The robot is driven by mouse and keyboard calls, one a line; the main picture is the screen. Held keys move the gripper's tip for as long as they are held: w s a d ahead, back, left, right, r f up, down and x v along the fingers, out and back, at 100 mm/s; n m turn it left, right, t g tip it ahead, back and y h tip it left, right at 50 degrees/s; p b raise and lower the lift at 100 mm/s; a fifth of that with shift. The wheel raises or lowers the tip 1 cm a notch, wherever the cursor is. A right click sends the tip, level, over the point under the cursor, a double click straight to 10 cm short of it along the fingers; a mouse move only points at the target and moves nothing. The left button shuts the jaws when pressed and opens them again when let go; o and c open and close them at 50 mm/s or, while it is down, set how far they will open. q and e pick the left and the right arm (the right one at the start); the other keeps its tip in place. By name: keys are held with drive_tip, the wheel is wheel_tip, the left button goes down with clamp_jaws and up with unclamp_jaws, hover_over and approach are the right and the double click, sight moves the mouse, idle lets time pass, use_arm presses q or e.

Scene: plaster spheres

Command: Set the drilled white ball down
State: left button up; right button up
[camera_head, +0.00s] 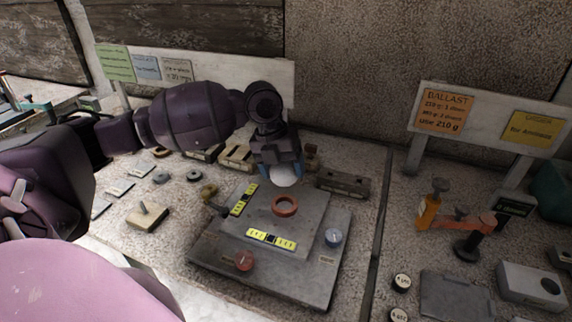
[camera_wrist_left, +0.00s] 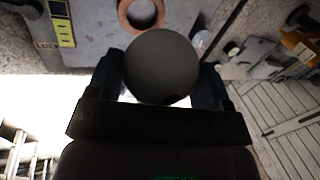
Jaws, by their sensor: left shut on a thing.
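The white ball (camera_head: 285,176) is between the fingers of my left gripper (camera_head: 281,170), which is shut on it. In the left wrist view the ball (camera_wrist_left: 161,62) looks grey in shade, with a dark spot, perhaps its drilled hole, at its lower edge. An orange ring (camera_head: 285,205) lies on a raised grey plate (camera_head: 262,222). In the head view the ball appears just behind the ring; in the left wrist view it overlaps part of the ring (camera_wrist_left: 136,22). The ball's height above the plate is hard to tell. My right gripper is not in view.
A wooden block with a peg (camera_head: 147,215) is at left. An orange-armed tool (camera_head: 462,222) stands at right.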

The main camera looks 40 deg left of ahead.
use_arm(q)
drive_tip(key=x, duration=0.2)
drive_tip(key=a+b+x, duration=0.1)
drive_tip(key=x, duration=0.2)
drive_tip(key=shift+s, duration=0.2)
drive_tip(key=shift+a+f, duration=0.1)
drive_tip(key=shift+f, duration=0.25)
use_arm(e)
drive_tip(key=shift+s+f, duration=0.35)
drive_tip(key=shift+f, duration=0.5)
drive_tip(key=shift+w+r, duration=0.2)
use_arm(q)
drive_tip(key=shift+r+p, duration=0.1)
drive_tip(key=shift+p, duration=0.2)
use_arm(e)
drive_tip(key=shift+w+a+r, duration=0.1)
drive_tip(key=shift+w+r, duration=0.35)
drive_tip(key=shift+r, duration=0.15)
